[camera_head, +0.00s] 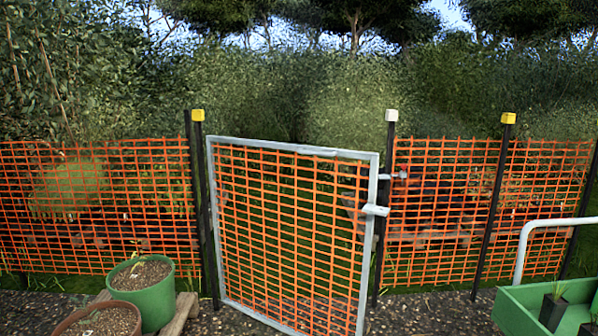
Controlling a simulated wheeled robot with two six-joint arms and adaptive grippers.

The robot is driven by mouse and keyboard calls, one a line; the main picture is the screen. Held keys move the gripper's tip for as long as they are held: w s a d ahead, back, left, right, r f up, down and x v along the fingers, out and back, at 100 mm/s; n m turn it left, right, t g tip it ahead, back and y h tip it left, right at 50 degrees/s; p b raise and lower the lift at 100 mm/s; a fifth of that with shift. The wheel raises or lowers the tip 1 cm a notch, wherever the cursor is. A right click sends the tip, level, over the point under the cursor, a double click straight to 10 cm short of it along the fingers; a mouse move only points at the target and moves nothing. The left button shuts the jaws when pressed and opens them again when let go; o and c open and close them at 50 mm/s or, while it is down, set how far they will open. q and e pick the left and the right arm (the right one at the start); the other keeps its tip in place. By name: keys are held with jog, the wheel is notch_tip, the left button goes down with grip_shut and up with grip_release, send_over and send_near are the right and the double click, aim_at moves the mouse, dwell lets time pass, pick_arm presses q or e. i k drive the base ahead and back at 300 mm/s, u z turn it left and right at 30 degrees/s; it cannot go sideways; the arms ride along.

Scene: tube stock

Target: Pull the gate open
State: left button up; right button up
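The gate (290,225) stands in the middle, a grey metal frame filled with orange mesh. Its left side is beside a dark post with a yellow cap (198,115). Its right side looks nearer to me than its left, so it appears swung slightly toward me. A pale handle or latch piece (375,210) sticks out from its right edge. Behind that edge is a dark post with a white cap (391,115), with a small grey fitting (400,175) on it. Neither of my grippers is in view.
Orange mesh fence (95,210) runs on both sides of the gate. A green pot (145,295) and a brown pot (100,320) stand at the lower left. A green tray cart (515,308) with a white handle (555,223) is at the lower right. Gravel between them looks clear.

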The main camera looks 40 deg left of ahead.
aim_at(371, 211)
jog(key=u, duration=1)
jog(key=i, duration=1.1)
jog(key=z, duration=0.2)
